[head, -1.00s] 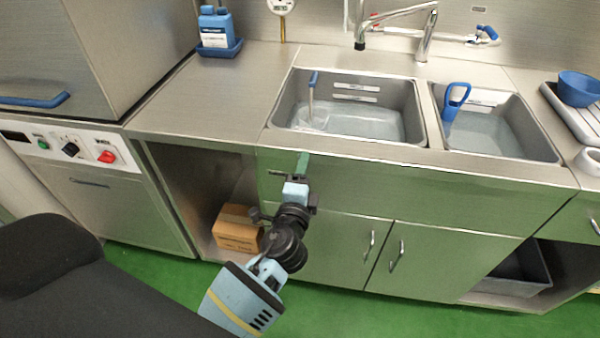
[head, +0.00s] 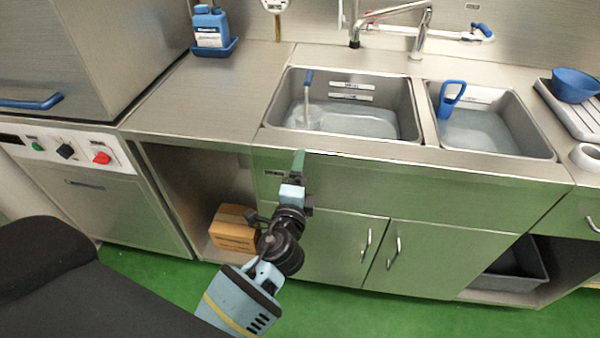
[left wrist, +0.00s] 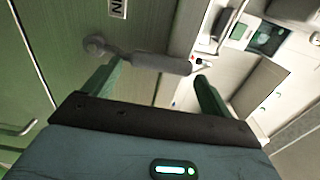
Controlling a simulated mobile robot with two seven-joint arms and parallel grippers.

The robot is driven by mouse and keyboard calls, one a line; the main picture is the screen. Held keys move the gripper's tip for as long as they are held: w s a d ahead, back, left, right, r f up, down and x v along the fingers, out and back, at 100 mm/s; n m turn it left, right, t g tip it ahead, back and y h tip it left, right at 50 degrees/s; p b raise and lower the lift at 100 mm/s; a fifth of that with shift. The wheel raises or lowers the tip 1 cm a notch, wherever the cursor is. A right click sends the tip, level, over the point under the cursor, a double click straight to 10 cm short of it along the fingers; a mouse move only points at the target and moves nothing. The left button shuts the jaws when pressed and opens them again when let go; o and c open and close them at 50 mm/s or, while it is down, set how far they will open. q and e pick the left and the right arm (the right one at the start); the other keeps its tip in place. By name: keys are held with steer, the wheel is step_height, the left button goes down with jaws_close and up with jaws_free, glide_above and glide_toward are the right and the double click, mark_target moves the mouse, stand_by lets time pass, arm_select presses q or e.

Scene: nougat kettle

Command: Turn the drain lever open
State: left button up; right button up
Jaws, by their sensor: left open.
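The drain lever is a grey handle (left wrist: 162,63) on a round pivot, mounted on the steel front panel, in the left wrist view. It lies across the picture just ahead of my left gripper (left wrist: 158,75), whose two green fingers are open. In the head view my left gripper (head: 298,160) is at the panel below the left basin (head: 345,138), and hides the lever there. My right gripper is not in view.
The right basin (head: 490,150) holds a blue-handled tool (head: 451,95). Cupboard doors with handles (head: 393,250) are below the basins. A cardboard box (head: 233,230) stands in the open bay to the left. The green floor ahead is clear.

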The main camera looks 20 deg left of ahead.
arm_select(q)
steer(key=v, duration=0.7)
steer(key=shift+b, duration=0.4)
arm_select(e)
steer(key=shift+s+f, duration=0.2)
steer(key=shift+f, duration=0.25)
arm_select(q)
steer(key=s+f+n+g+h+p, duration=0.4)
steer(key=s+f+n+g+p, duration=0.15)
steer(key=s+f, duration=0.8)
steer(key=s+a+f+n+g+h+p, duration=0.1)
steer(key=s+n, duration=0.7)
steer(key=s, duration=1)
steer(key=shift+s+f+g+h+p, duration=0.3)
steer(key=shift+f+g+h+p, duration=0.35)
steer(key=shift+g, duration=0.5)
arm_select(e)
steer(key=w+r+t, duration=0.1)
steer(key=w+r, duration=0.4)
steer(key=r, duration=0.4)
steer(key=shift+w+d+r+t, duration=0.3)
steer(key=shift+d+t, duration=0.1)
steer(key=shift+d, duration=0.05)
arm_select(q)
steer(key=shift+a, duration=0.15)
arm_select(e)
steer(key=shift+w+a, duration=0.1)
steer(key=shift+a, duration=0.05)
